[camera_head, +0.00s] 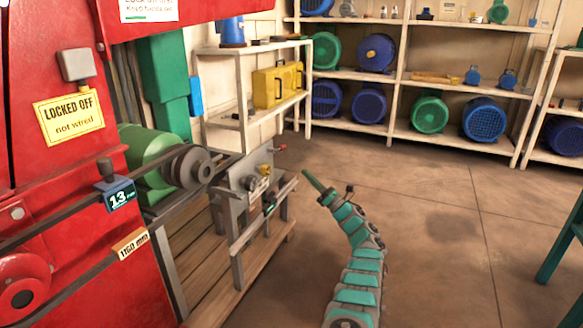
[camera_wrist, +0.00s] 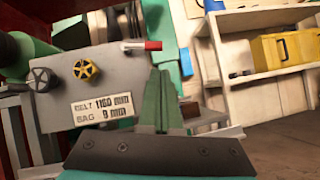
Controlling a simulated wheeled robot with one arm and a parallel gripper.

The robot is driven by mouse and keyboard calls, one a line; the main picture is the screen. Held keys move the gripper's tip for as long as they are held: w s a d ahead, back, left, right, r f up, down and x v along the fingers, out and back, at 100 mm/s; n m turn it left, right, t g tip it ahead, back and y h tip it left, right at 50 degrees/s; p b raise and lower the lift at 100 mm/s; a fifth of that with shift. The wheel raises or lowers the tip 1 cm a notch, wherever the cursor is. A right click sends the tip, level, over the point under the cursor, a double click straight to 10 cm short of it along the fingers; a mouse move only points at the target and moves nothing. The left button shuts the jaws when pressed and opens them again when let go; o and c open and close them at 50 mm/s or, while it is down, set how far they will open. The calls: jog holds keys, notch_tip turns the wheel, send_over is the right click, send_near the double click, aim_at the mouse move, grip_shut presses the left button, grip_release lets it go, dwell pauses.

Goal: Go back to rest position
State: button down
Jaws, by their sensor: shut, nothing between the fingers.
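My gripper (camera_head: 311,181) is at the end of my raised teal and grey arm in the head view, with its thin green fingers pointing up and left. In the wrist view my gripper (camera_wrist: 164,80) shows its green fingers closed together, with nothing between them. It is in front of the grey control panel (camera_head: 247,173) and apart from it in the head view. In the wrist view the panel (camera_wrist: 60,112) carries a grey knob, a yellow knob (camera_wrist: 86,68), a red-tipped lever (camera_wrist: 142,46) and a label reading belt 1160 mm.
The red mill (camera_head: 75,215) with a "locked off" sign (camera_head: 69,113) fills the left. A green motor (camera_head: 150,155) with a pulley sits beside the panel. Shelves (camera_head: 400,80) with motors and a yellow case (camera_head: 277,86) stand behind. The floor (camera_head: 440,220) right of my arm is clear.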

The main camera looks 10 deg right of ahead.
jog(key=w+d+r+m+t+h, duration=0.2)
jog(key=w+d+r+m+h, duration=0.2)
jog(key=r+m+h, duration=0.6)
jog(key=w+d+r+m+t+h, duration=0.1)
jog(key=w+d+r+m+h, duration=0.25)
jog(key=m+h, duration=0.75)
jog(key=s+a+f+m+g+y, duration=0.1)
jog(key=s+a+m+g, duration=0.35)
jog(key=s, duration=0.45)
jog(key=s+a+f+m+g+y, duration=0.25)
jog(key=s+a+m, duration=0.2)
jog(key=s, duration=0.45)
jog(key=s+a+f+m+g, duration=0.1)
jog(key=s+a+m+g, duration=0.35)
jog(key=s, duration=0.55)
jog(key=s+a+f+m+g, duration=0.2)
jog(key=s+f+g, duration=0.15)
jog(key=s, duration=1.35)
jog(key=s+a+f+m+g, duration=0.15)
jog(key=s+g, duration=0.25)
jog(key=s, duration=1.3)
jog(key=s+a+f+m+g, duration=0.1)
jog(key=s+f+m+g, duration=0.2)
jog(key=s, duration=1.4)
notch_tip(320, 180, up, 14)
jog(key=p, duration=1.3)
jog(key=shift+w+p, duration=0.2)
jog(key=shift+p, duration=0.2)
